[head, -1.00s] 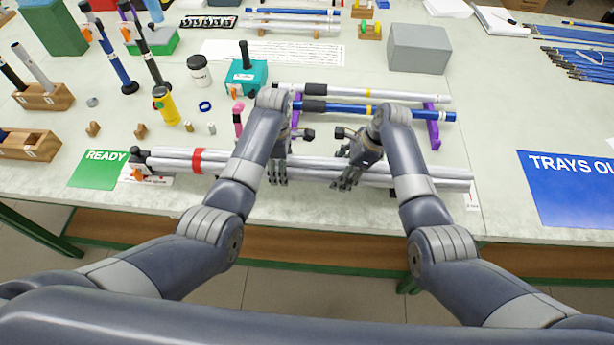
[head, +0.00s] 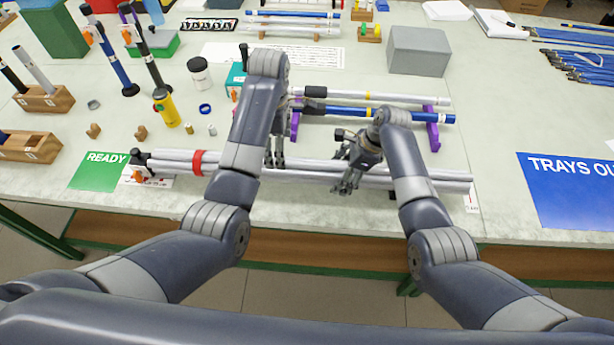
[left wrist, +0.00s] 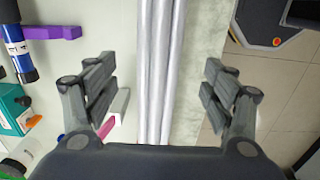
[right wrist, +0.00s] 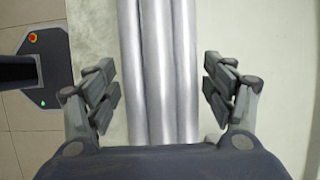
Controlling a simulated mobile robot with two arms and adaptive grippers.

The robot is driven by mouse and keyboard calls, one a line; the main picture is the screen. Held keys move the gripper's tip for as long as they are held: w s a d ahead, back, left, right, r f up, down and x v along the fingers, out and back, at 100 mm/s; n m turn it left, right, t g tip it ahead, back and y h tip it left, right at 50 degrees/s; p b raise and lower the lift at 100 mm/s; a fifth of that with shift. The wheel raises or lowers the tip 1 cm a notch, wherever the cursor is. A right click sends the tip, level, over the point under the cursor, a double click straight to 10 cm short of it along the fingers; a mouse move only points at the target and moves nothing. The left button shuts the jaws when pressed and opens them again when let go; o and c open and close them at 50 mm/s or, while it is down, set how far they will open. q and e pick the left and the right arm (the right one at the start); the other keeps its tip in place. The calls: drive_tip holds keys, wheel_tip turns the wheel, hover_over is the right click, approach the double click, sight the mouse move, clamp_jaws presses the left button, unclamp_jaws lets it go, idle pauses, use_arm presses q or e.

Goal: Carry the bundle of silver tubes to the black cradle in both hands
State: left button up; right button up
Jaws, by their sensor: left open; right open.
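The bundle of silver tubes (head: 320,172) lies lengthwise along the table's front edge, with a red band (head: 198,162) near its left end. My left gripper (head: 275,160) is open over the bundle's middle; in the left wrist view the tubes (left wrist: 160,60) run between its spread fingers (left wrist: 158,82). My right gripper (head: 348,182) is open over the bundle right of the middle; in the right wrist view the tubes (right wrist: 158,50) also pass between its fingers (right wrist: 158,82). Neither gripper is closed on them. I cannot clearly make out the black cradle.
Purple supports (head: 432,128) hold a blue and a silver rod just behind the bundle. A green READY mat (head: 98,171) lies left, a blue mat (head: 572,188) right. A yellow bottle (head: 166,108) and a grey box (head: 418,50) stand farther back.

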use_arm(q)
drive_tip(key=shift+r, duration=0.95)
use_arm(e)
drive_tip(key=shift+r, duration=0.15)
drive_tip(key=v, duration=1.1)
drive_tip(key=shift+d+r, duration=0.2)
drive_tip(key=shift+r, duration=0.15)
